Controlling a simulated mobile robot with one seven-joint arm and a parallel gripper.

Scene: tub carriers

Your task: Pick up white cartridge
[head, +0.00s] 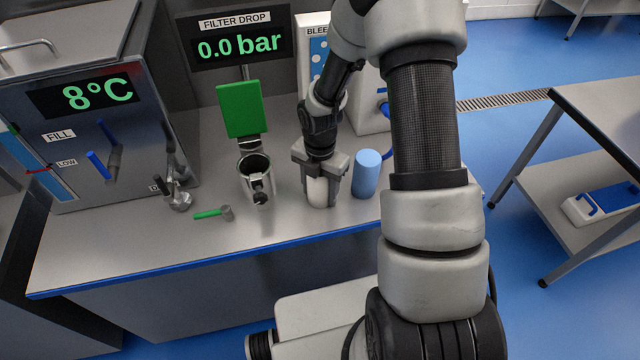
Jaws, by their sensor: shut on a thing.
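The white cartridge (318,192) stands upright at the bench, right of centre between the metal filter housing and a blue cylinder. My gripper (319,187) comes down from above and is shut on the white cartridge, with one finger on each side. The cartridge's upper part is hidden by my gripper. I cannot tell whether its lower end touches the bench top.
A blue cylinder (366,173) stands close right of my gripper. A metal housing (257,178) with a raised green flap (241,110) is to the left. A green-handled tool (212,213) lies near the bench's blue front edge (200,262). A steel tank (90,120) stands far left.

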